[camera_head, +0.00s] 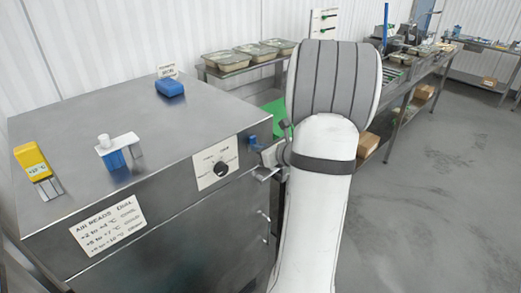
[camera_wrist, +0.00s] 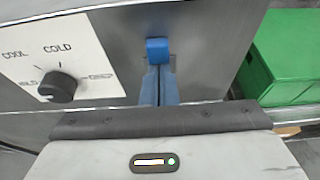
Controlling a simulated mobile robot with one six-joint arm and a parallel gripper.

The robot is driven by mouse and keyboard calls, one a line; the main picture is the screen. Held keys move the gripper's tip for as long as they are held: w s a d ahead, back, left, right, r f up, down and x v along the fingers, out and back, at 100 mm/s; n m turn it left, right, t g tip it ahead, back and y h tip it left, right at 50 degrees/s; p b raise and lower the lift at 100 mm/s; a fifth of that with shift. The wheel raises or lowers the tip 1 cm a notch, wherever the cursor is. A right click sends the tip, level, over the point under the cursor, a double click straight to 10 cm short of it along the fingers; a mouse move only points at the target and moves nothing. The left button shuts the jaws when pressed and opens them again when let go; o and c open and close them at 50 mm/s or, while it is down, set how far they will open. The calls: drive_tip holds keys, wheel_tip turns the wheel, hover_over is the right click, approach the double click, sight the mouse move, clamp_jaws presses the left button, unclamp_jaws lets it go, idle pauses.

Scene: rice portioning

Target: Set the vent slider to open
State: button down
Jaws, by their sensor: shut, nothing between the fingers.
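The vent slider's blue knob (camera_wrist: 158,47) sits on the steel front of the cabinet in the wrist view. A small blue piece that looks like the same knob (camera_head: 253,140) shows at the cabinet's right front edge in the head view. My gripper (camera_wrist: 158,76) is shut and empty, its blue fingertips right below the knob. I cannot tell whether they touch it. In the head view my arm hides most of the gripper. No open or closed marking for the slider is readable.
A black dial (camera_wrist: 57,87) on a white cool/cold plate (camera_wrist: 72,62) is left of the slider. A green bin (camera_wrist: 295,55) stands to the right. The steel cabinet top (camera_head: 130,100) holds a blue block (camera_head: 170,87), a yellow thermometer (camera_head: 32,160) and a white-and-blue item (camera_head: 118,152).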

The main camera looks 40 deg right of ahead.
wheel_tip(320, 180, down, 5)
drive_tip(key=b, duration=0.3)
drive_tip(key=shift+r+b, duration=0.2)
drive_tip(key=shift+b, duration=0.15)
approach(252, 158)
drive_tip(key=v, duration=0.2)
drive_tip(key=b+v, duration=0.1)
drive_tip(key=v, duration=0.1)
drive_tip(key=shift+r, duration=0.45)
drive_tip(key=shift+a, duration=0.1)
drive_tip(key=s+a+n+g+y, duration=0.1)
drive_tip(key=a+n+g+y, duration=0.4)
drive_tip(key=a+n, duration=1.1)
drive_tip(key=s+a+n+g+h, duration=0.5)
drive_tip(key=s+a+n, duration=0.6)
drive_tip(key=n, duration=0.7)
drive_tip(key=shift+s+a+g+h, duration=0.35)
drive_tip(key=shift+a+h, duration=0.15)
drive_tip(key=shift+h, duration=0.6)
